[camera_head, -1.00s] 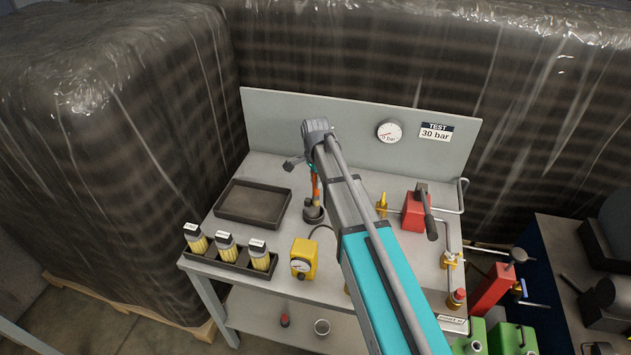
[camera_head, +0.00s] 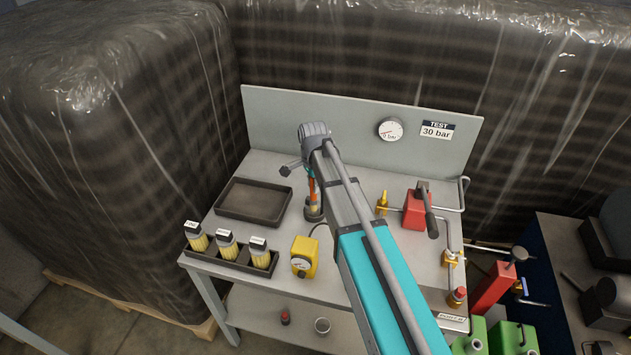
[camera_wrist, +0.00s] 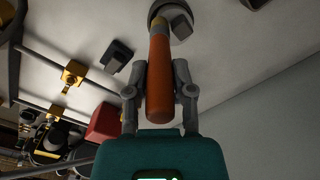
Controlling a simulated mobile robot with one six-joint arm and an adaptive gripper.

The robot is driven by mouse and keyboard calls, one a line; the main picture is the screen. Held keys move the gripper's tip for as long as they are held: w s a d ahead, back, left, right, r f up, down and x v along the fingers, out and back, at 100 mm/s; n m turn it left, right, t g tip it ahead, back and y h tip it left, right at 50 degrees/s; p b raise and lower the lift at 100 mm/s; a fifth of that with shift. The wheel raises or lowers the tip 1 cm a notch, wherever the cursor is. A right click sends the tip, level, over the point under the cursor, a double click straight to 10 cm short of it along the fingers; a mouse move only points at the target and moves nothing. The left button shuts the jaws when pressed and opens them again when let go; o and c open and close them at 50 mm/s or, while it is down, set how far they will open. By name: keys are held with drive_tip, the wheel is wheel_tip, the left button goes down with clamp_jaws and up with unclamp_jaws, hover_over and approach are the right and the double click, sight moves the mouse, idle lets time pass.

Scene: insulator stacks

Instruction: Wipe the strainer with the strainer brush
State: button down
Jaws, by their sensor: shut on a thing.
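My gripper (camera_wrist: 161,70) is shut on the orange handle of the strainer brush (camera_wrist: 159,85), one finger on each side. In the head view the orange handle (camera_head: 312,189) shows upright below my wrist. The brush's yellowish lower end meets a dark round cup-like piece (camera_head: 313,216) on the bench; this piece also shows at the top of the wrist view (camera_wrist: 184,22). I cannot tell whether it is the strainer or a holder, or whether the brush end is inside it. My arm covers part of the bench.
An empty dark tray (camera_head: 219,206) lies left on the grey bench. Labelled jars (camera_head: 227,246) stand in a rack at its front edge. A yellow gauge box (camera_head: 304,257) stands before the cup. A red block with a lever (camera_head: 415,212) is to the right. A backboard (camera_head: 290,113) stands behind.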

drive_tip(key=shift+s+a, duration=0.2)
drive_tip(key=shift+s, duration=0.35)
drive_tip(key=shift+r, duration=0.1)
wheel_tip(320, 180, up, 6)
drive_tip(key=p, duration=0.6)
idle(0.5)
drive_tip(key=shift+r+p, duration=1.4)
drive_tip(key=shift+p, duration=0.15)
drive_tip(key=shift+f, duration=0.1)
